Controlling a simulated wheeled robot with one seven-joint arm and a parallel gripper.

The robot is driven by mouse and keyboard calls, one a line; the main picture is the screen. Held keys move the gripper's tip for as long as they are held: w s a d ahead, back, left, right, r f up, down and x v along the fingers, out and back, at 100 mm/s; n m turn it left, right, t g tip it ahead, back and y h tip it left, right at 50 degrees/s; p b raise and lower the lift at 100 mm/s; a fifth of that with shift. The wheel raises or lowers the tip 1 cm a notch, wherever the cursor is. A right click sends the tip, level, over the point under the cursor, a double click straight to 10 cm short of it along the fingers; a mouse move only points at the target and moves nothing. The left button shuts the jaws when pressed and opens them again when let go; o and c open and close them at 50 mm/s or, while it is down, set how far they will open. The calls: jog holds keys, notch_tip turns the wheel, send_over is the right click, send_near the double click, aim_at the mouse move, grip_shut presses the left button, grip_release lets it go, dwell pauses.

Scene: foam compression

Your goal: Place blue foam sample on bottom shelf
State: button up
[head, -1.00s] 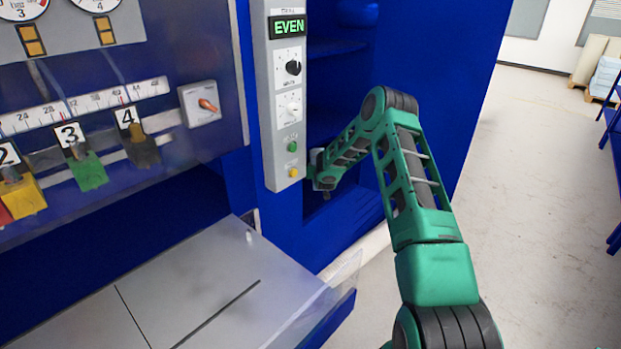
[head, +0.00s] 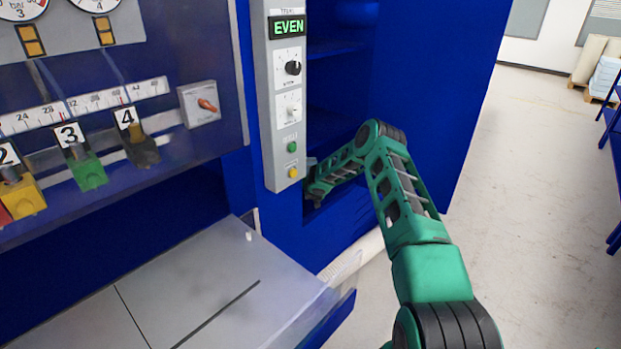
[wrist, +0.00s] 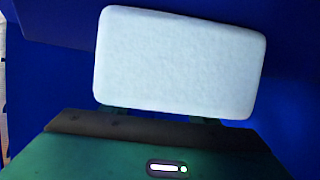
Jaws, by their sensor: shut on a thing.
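A pale, bluish-white foam block (wrist: 180,62) with rounded corners fills the upper middle of the wrist view. My gripper (wrist: 176,116) is shut on it, with only small green parts of the fingers showing at its lower edge. In the head view my gripper (head: 314,190) is inside the lower opening of the blue shelf cabinet (head: 345,222), partly hidden behind the control panel. The foam block is hidden in the head view. I cannot tell whether it touches the bottom shelf.
The grey control panel (head: 281,110), its display reading EVEN, stands close left of my gripper. A higher shelf (head: 336,48) lies above. A grey bench (head: 190,290) with a clear guard is at lower left. The floor (head: 530,170) on the right is open.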

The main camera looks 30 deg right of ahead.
jog(key=o, duration=1.1)
jog(key=shift+r, duration=0.1)
jog(key=shift+s+a+r, duration=0.1)
jog(key=shift+s+a, duration=0.1)
jog(key=shift+s, duration=0.1)
jog(key=shift+v, duration=3.4)
